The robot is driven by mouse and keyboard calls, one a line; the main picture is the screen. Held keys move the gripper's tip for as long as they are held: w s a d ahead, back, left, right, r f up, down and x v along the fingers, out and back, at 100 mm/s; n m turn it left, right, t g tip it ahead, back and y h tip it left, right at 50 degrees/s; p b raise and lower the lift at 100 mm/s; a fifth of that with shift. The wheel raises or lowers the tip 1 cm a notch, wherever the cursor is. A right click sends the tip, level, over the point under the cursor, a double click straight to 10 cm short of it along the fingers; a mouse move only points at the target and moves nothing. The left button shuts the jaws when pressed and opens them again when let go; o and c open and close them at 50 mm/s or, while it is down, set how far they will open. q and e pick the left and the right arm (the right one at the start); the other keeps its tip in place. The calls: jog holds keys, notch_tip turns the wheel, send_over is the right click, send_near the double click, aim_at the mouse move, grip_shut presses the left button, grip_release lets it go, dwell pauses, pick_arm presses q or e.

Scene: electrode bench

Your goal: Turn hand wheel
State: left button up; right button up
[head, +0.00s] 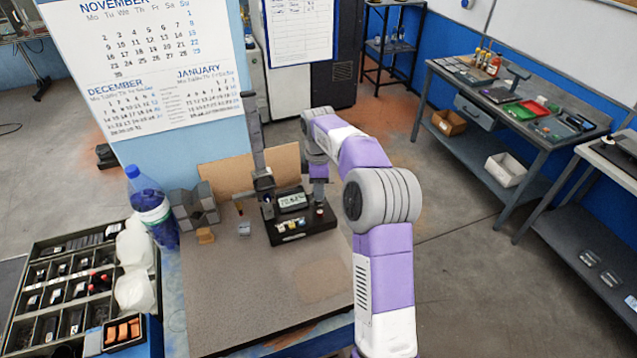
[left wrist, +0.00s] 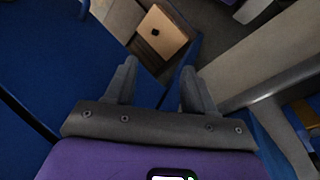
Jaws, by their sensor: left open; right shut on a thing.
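A dark measuring stand with a tall upright column (head: 253,130) and a digital display (head: 292,200) stands on the bench in the head view. Its black base (head: 290,236) carries several small pieces. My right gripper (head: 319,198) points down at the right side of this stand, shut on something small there. I cannot make out the hand wheel; the gripper and its arm cover that side. My left gripper (left wrist: 158,88) is open and empty in the left wrist view, away from the stand, and is outside the head view.
The bench mat (head: 240,310) is clear in front of the stand. Left of it are grey V-shaped blocks (head: 190,208), a blue bottle (head: 150,205) and a divided parts tray (head: 40,245). A calendar panel (head: 150,60) rises behind. The left wrist view shows a cardboard box (left wrist: 165,32).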

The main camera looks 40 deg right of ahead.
jog(key=m+p, duration=0.1)
jog(key=m, duration=0.1)
jog(key=shift+r+m, duration=0.15)
jog(key=shift+m, duration=0.25)
jog(key=m+p, duration=0.2)
jog(key=m, duration=0.1)
jog(key=shift+m, duration=0.3)
jog(key=m+p, duration=0.1)
jog(key=m, duration=0.5)
jog(key=shift+p, duration=0.35)
jog(key=o, duration=1)
jog(key=shift+o, duration=0.2)
